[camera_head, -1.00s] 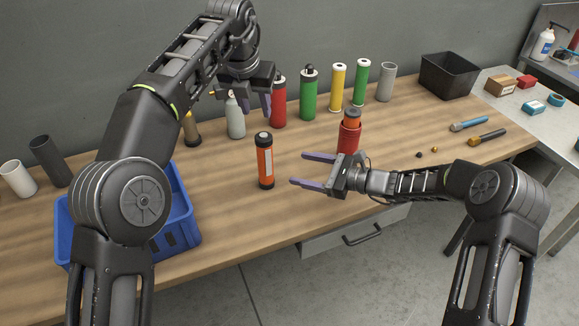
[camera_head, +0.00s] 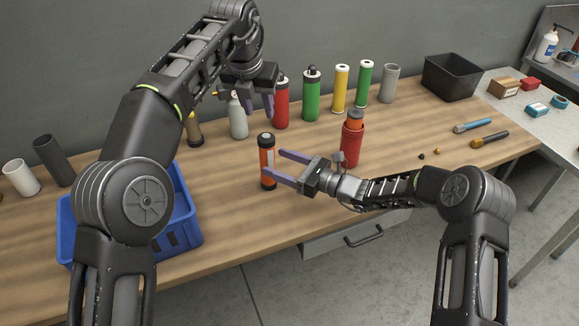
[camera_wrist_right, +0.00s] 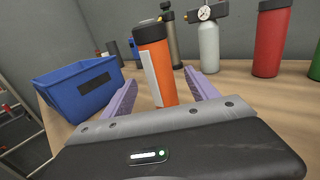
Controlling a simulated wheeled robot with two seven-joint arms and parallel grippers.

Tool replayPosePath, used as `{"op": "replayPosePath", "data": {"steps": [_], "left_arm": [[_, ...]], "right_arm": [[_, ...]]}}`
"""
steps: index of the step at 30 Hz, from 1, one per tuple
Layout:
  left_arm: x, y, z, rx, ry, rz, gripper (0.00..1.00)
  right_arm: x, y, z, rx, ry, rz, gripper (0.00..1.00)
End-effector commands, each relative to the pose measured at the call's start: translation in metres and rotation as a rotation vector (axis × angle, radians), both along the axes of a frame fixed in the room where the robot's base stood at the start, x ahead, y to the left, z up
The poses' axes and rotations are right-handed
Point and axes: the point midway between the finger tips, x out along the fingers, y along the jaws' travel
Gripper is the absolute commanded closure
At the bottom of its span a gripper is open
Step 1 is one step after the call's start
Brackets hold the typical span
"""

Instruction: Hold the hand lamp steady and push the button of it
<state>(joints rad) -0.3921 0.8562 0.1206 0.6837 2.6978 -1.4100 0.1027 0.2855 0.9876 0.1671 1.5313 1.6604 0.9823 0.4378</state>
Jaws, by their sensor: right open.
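The orange hand lamp (camera_head: 266,163), with a black top and base and a pale label, stands upright on the wooden bench. My right gripper (camera_head: 272,162) is open and low beside it, its purple fingers pointing at the lamp. In the right wrist view the lamp (camera_wrist_right: 156,68) stands between the two spread fingers, with a gap on each side. The lower finger hides a bit of it in the head view. My left gripper (camera_head: 260,108) is above and behind the lamp, open and empty, pointing down. I cannot make out the button.
A blue bin (camera_head: 185,235) is to the left. A grey bottle (camera_head: 238,118), a red cylinder (camera_head: 282,105) and a green cylinder (camera_head: 312,98) stand behind. A red holder with an orange cylinder (camera_head: 352,140) is close behind my right wrist. Bench front is mostly clear.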

Motion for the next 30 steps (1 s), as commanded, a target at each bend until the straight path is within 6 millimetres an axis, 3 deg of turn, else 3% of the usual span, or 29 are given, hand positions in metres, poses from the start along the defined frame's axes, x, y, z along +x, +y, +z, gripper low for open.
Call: {"op": "replayPosePath", "data": {"steps": [9,19,30], "left_arm": [[0.0,0.0,0.0,0.0,0.0,0.0,0.64],[0.0,0.0,0.0,0.0,0.0,0.0,0.64],[0.0,0.0,0.0,0.0,0.0,0.0,0.64]], "right_arm": [[0.022,0.034,0.0,-0.001,0.0,0.001,0.32],[0.024,0.036,0.0,-0.001,0.0,-0.001,0.32],[0.024,0.036,0.0,-0.001,0.0,-0.001,0.61]]}}
